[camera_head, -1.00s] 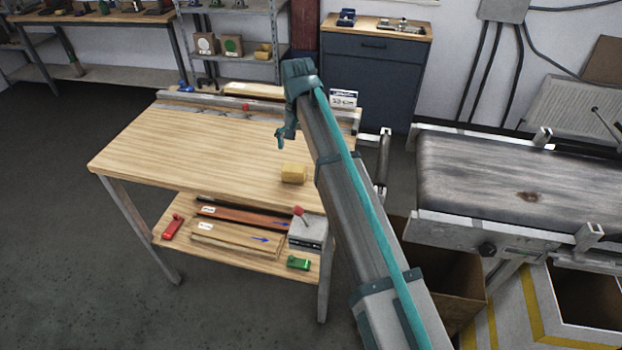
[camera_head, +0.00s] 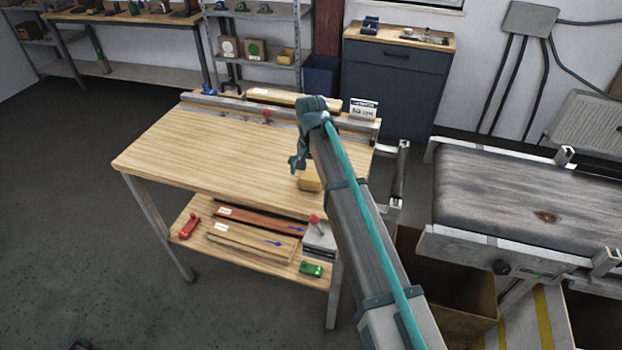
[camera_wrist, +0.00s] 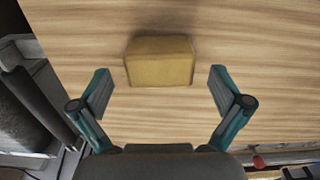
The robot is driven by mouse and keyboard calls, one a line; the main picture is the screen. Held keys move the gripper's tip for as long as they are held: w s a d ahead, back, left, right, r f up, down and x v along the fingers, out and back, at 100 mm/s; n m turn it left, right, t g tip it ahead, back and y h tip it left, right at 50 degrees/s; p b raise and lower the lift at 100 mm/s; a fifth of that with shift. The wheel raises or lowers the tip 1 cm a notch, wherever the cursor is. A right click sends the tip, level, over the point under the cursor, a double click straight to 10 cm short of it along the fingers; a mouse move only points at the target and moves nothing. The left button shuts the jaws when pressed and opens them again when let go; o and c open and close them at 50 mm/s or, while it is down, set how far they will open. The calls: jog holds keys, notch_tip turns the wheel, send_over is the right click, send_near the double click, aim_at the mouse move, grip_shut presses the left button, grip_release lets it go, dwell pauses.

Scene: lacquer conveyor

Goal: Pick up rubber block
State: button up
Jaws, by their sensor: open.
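The rubber block is a yellow-tan block (camera_head: 310,181) on the wooden table top (camera_head: 200,150), close to its front right edge. In the head view my arm hides part of it. In the wrist view the block (camera_wrist: 159,61) sits in the upper middle, centred between my two teal fingers. My gripper (camera_wrist: 161,92) is open, one finger on each side of the block's line, with wood showing between each finger and the block. In the head view my gripper (camera_head: 295,166) points down just behind and left of the block. Its exact height above the table is hard to tell.
A metal rail with a red knob (camera_head: 267,116) runs along the table's back edge, with a white sign (camera_head: 363,109) at its right. The lower shelf (camera_head: 200,245) holds boards and clamps. A conveyor (camera_head: 530,200) and a cardboard box (camera_head: 460,290) stand to the right. The table's left half is clear.

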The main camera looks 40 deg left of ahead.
jog(key=shift+f, duration=1.2)
jog(key=c, duration=1.3)
jog(key=shift+o, duration=0.2)
jog(key=shift+r, duration=0.15)
jog(key=shift+r, duration=0.45)
jog(key=s+d+r+b, duration=0.5)
jog(key=s+d+r, duration=0.4)
jog(key=r, duration=0.3)
jog(key=shift+s+d, duration=0.4)
jog(key=shift+s, duration=0.2)
